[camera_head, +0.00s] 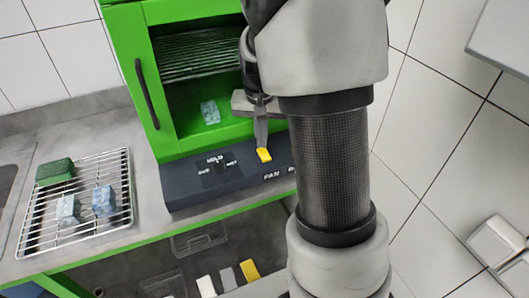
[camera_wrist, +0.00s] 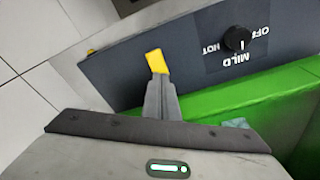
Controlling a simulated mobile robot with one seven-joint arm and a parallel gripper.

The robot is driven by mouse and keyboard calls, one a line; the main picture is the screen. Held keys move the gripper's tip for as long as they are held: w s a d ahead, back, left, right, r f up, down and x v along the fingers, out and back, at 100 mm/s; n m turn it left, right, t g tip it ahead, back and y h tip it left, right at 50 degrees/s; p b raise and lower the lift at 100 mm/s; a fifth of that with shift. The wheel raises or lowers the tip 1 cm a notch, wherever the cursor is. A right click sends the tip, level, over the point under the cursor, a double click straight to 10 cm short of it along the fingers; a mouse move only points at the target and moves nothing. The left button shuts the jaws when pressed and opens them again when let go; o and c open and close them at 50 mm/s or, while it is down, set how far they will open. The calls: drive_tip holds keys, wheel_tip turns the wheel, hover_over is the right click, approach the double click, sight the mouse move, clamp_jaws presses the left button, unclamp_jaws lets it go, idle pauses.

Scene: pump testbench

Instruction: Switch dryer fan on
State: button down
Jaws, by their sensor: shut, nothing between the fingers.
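The dryer is a green cabinet (camera_head: 137,60) with a dark control panel (camera_head: 185,190) along its front, also in the wrist view (camera_wrist: 110,75). The panel has a black knob (camera_head: 220,167) with OFF, MILD and HOT marks; it shows in the wrist view (camera_wrist: 238,38). A FAN label (camera_head: 272,176) is to the right of the knob.
A wire rack (camera_head: 120,222) with a green sponge (camera_head: 55,171) and two bluish blocks (camera_head: 103,200) lies on the counter at left. Another bluish block (camera_head: 210,112) is inside the open cabinet, under a wire shelf (camera_head: 195,55).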

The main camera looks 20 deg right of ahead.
sight(262, 150)
drive_tip(key=shift+f+b, duration=0.45)
drive_tip(key=shift+f, duration=0.25)
drive_tip(key=shift+r, duration=0.1)
wheel_tip(262, 150, up, 7)
drive_tip(key=p, duration=0.5)
drive_tip(key=shift+p, duration=0.3)
idle(0.4)
